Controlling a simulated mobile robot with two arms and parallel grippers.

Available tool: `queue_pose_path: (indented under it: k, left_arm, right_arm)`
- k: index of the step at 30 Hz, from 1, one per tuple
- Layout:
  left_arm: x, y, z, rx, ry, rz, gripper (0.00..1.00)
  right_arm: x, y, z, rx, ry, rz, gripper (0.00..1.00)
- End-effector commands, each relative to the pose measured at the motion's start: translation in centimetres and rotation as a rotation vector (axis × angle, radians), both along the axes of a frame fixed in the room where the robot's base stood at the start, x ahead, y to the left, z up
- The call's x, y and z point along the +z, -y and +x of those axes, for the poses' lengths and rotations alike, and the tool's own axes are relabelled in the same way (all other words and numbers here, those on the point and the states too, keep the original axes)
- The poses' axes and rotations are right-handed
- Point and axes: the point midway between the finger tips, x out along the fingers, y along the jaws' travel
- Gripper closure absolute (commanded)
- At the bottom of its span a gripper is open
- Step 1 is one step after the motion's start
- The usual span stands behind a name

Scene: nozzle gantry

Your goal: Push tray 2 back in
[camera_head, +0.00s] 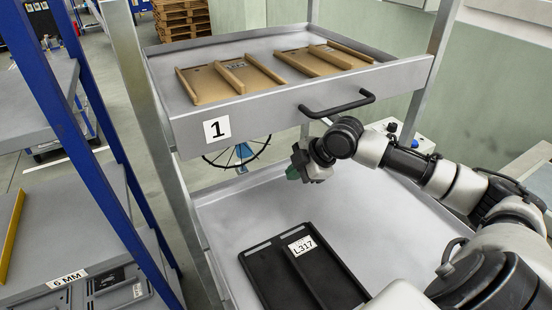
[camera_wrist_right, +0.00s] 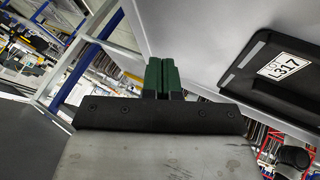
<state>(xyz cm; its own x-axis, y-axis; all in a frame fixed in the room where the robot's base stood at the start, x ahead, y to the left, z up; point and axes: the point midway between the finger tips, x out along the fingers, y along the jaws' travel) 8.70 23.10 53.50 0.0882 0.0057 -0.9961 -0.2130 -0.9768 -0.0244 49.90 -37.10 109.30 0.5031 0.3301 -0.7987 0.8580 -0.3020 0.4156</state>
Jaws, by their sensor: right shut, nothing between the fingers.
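The lower grey metal tray (camera_head: 235,222) sits under the tray marked 1 and reaches toward me, with its front out of the picture. No number shows on it, so I cannot read whether it is tray 2. A black holder labelled L317 (camera_head: 268,268) lies in it, and the holder also shows at the right of the right wrist view (camera_wrist_right: 262,85). My right gripper (camera_head: 294,172) is above the lower tray, below and in front of tray 1. Its green fingers (camera_wrist_right: 161,76) are together with nothing between them. My left gripper is out of view.
Tray 1 (camera_head: 196,124), with a black handle (camera_head: 337,106), holds brown holders (camera_head: 228,80) above the lower tray. Metal posts (camera_head: 133,90) flank the trays. A blue-framed shelf (camera_head: 62,85) with a 6 MM label stands at the left.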

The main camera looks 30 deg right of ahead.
Motion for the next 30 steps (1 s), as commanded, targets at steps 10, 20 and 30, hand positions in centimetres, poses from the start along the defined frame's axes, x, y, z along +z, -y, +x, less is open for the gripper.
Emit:
queue_pose_path:
  k: [10, 20, 30]
  left_arm:
    - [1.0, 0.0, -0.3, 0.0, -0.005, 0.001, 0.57]
    - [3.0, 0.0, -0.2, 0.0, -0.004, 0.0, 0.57]
    - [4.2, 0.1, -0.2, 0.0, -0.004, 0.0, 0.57]
  right_arm:
    - [-2.2, -1.1, 1.5, 0.001, -0.002, 0.004, 1.0]
    - [-7.8, -3.5, 5.1, 0.0, -0.003, 0.004, 1.0]
    - [-7.9, -2.9, 8.5, 0.0, 0.0, -0.001, 1.0]
